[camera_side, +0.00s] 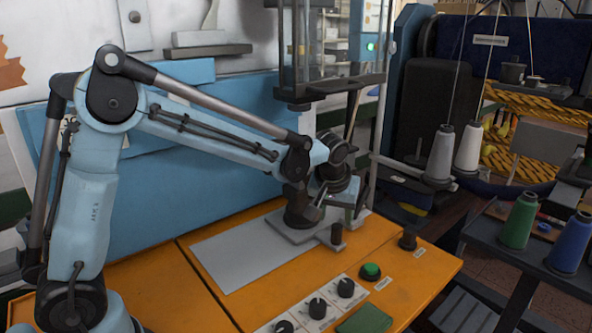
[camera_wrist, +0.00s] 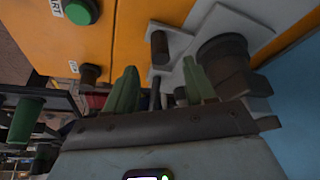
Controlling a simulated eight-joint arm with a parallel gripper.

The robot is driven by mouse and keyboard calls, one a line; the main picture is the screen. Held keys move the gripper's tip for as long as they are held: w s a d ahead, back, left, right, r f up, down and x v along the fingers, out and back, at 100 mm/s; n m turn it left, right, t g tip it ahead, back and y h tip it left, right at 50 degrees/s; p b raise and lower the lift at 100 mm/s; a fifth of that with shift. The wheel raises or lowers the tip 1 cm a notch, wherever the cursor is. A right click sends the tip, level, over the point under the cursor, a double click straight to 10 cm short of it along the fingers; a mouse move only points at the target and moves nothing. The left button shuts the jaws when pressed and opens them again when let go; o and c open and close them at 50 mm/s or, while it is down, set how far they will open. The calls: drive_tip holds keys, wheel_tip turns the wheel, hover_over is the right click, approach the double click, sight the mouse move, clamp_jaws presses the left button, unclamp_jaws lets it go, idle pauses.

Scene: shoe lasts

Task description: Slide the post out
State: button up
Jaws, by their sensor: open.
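A short dark post (camera_side: 337,236) stands upright at the front corner of a light grey plate on the orange bench. It also shows in the wrist view (camera_wrist: 160,47), just beyond the gap between my fingertips. A thicker dark cylinder (camera_side: 300,211) stands behind it on the same plate, and in the wrist view (camera_wrist: 222,62) it is beyond the right finger. I cannot tell for sure which one is the task's post. My gripper (camera_wrist: 160,75) is open, its two green fingers apart with nothing clearly held. In the side view the wrist partly hides the plate.
A dark knob (camera_side: 408,240) stands on the bench to the right, near a green button (camera_side: 371,271). Several black dials line the front edge. A flat grey sheet (camera_side: 240,252) lies left of the plate. Thread cones (camera_side: 521,219) stand on a rack at right.

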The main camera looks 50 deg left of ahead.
sight(336, 228)
drive_tip(key=x, duration=0.8)
drive_tip(key=shift+r, duration=0.1)
clamp_jaws()
